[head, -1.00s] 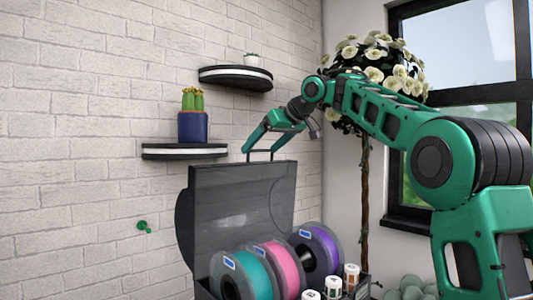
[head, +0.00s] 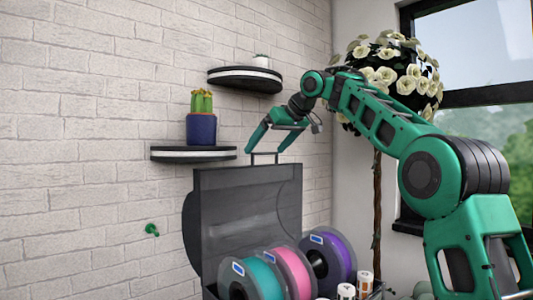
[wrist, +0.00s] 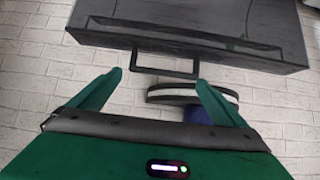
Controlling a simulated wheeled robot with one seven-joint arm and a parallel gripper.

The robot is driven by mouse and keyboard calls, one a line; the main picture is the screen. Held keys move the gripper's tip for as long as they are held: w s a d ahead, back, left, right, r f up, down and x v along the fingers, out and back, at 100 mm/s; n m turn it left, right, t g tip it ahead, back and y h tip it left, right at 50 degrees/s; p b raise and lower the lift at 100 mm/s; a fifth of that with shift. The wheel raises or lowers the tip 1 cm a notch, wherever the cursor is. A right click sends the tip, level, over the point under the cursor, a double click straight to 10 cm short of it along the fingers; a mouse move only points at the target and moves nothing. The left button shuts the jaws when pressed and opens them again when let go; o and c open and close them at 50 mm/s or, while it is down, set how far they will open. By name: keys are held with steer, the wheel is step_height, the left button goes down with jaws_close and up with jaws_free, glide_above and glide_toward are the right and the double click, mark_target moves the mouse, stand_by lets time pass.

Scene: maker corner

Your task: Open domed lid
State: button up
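The domed lid (head: 250,215) is a dark, see-through cover standing raised at the back of a box of filament spools, near the brick wall. Its thin dark handle (head: 264,155) sticks up from the lid's top edge. In the wrist view the lid (wrist: 200,25) fills the top and the handle (wrist: 163,65) hangs towards my gripper. My gripper (head: 263,146) is just above the lid. In the wrist view my gripper (wrist: 158,78) has its two green fingers spread apart, with the handle between or just beyond the tips. I cannot tell whether they touch.
Teal (head: 262,280), pink (head: 293,270) and purple (head: 338,257) spools sit in the box, with small white-capped jars (head: 365,283) beside them. Wall shelves (head: 192,153) (head: 245,80) jut out near my gripper, the lower one holding a cactus pot (head: 201,128). A flowering tree (head: 377,180) stands behind my arm.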

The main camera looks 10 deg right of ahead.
steer(key=shift+a+f, duration=0.1)
steer(key=shift+s, duration=0.1)
steer(key=shift+s, duration=0.1)
steer(key=v, duration=1)
steer(key=shift+r, duration=0.25)
